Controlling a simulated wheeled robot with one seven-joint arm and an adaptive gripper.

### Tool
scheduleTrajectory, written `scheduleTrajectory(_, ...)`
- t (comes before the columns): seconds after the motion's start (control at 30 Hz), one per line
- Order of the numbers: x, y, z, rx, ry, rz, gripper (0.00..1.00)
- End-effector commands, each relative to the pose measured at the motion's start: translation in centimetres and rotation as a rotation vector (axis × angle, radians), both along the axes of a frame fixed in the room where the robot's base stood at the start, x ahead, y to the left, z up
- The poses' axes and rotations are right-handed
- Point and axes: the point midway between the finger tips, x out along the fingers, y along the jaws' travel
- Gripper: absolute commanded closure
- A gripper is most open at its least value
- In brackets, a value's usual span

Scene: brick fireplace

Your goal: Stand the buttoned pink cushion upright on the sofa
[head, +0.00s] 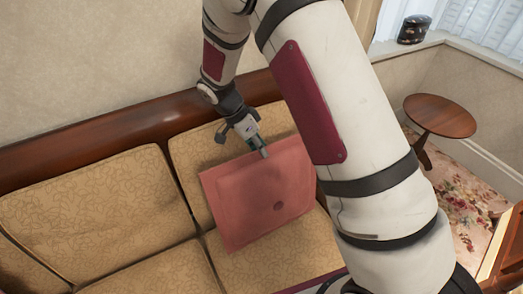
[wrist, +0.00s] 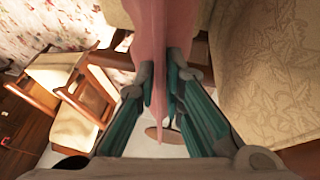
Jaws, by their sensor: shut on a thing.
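The pink cushion (head: 240,205), flat and square with a round button, is at the right end of the tan patterned sofa (head: 80,215). It is in front of the backrest, with its face toward the head camera. I cannot tell if its lower edge touches the seat. My gripper (head: 264,153) is shut on the cushion's upper edge. In the wrist view the cushion (wrist: 165,25) runs edge-on between the two fingers of my gripper (wrist: 162,75). The patterned sofa upholstery (wrist: 265,70) fills the right side there. My arm hides the cushion's right side in the head view.
A dark wooden rail (head: 100,120) runs along the sofa's back against the wall. A round wooden side table (head: 440,115) stands at the right on a floral rug (head: 455,185). The sofa's left part is clear. A wooden chair (wrist: 75,85) shows in the wrist view.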

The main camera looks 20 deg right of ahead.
Motion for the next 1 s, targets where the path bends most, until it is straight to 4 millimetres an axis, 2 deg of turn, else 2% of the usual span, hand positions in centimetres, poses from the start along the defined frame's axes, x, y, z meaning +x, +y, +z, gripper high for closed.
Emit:
scheduleTrajectory(0.7,3.8,0.7,-0.7,-0.001,-0.001,0.0,1.0)
scheduleTrajectory(1.0,4.3,0.9,-0.7,0.0,-0.002,-0.001,1.0)
